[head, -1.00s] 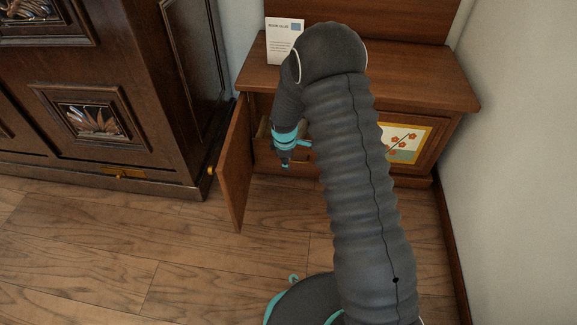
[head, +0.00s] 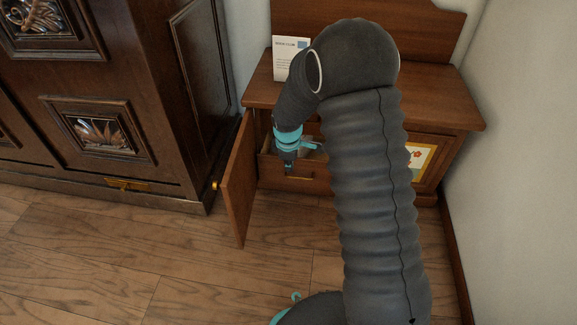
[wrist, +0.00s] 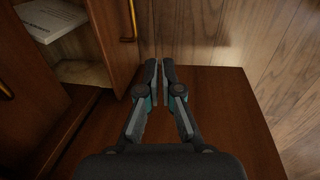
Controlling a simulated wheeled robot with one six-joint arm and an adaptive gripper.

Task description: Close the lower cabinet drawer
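The small wooden cabinet (head: 440,112) stands against the wall, with its left door (head: 238,185) swung open. The lower drawer (head: 305,186), with a thin handle, shows low in its front beside the door, partly hidden by my arm. How far it stands out is hard to tell. In the wrist view, a brass handle (wrist: 128,20) on a wooden front lies beyond and left of my fingers. My gripper (head: 288,170) points down in front of the drawer. In the wrist view my gripper (wrist: 159,66) has its fingertips nearly together with nothing between them.
A dark carved armoire (head: 110,100) stands left of the open door. A white card (head: 290,58) stands on the cabinet top. A floral picture panel (head: 420,160) is on the right of the front. The wooden floor (head: 100,260) in front is clear.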

